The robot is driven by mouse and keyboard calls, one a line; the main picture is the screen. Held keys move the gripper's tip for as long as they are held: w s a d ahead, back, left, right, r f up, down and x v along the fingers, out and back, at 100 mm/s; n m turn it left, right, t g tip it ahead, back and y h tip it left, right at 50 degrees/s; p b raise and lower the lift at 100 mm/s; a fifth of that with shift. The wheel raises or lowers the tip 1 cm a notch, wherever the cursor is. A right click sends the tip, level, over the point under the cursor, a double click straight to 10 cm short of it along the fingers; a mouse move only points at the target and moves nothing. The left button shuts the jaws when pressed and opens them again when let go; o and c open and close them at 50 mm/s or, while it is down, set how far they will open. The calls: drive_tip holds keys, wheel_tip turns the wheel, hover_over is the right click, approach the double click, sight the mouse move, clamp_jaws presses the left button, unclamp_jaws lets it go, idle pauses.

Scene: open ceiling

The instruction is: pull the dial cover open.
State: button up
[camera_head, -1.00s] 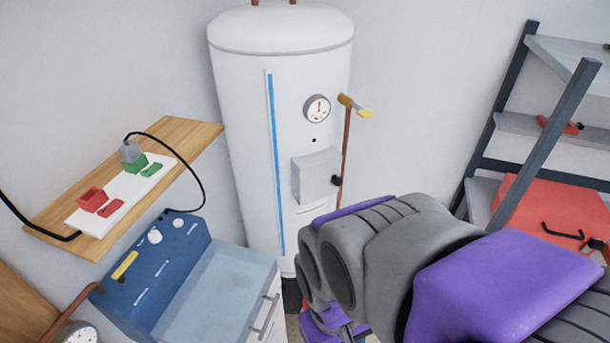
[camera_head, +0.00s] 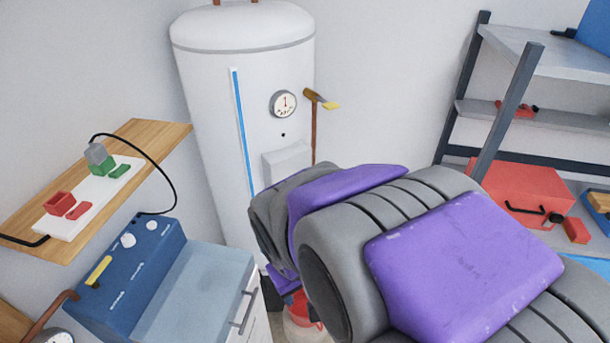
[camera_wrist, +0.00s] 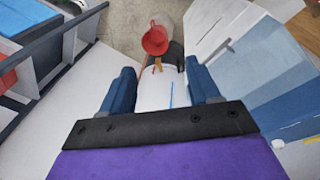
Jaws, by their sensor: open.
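A tall white water heater (camera_head: 205,120) stands at the back, with a blue vertical stripe and a round gauge (camera_head: 284,104). A pale box-like cover (camera_head: 287,161) sits on its front below the gauge; my arm hides its lower part. I cannot see whether any dial lies behind it. In the wrist view, part of the white heater (camera_wrist: 155,97) with its blue stripe shows between my fingers; the cover cannot be made out there. My gripper (camera_wrist: 160,85) is open with nothing between its fingers. In the head view my arm hides the gripper.
A blue panelled unit (camera_head: 130,275) stands at the lower left under a wooden shelf (camera_head: 150,135) with a power strip. A copper pipe with a yellow handle (camera_head: 328,104) is right of the gauge. A metal rack (camera_head: 510,110) with a red toolbox (camera_head: 525,190) is at the right.

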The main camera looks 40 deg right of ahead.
drive_tip(key=w+d+f+m+t+b, duration=0.1)
drive_tip(key=w+d+f+t, duration=0.2)
drive_tip(key=w+d+t, duration=0.45)
drive_tip(key=w+d+f+t+b, duration=0.15)
drive_tip(key=d+f+t, duration=0.25)
drive_tip(key=d, duration=0.7)
drive_tip(key=w+d+f+m+t+b, duration=0.1)
drive_tip(key=w+d+f+t, duration=0.2)
drive_tip(key=w+d+t, duration=0.45)
drive_tip(key=w+d+g+b, duration=0.1)
drive_tip(key=w+d+b, duration=0.1)
drive_tip(key=w, duration=1.3)
drive_tip(key=shift+w+d+g, duration=0.25)
drive_tip(key=shift+d+g, duration=0.05)
drive_tip(key=shift+d, duration=0.05)
drive_tip(key=shift+c, duration=0.2)
clamp_jaws()
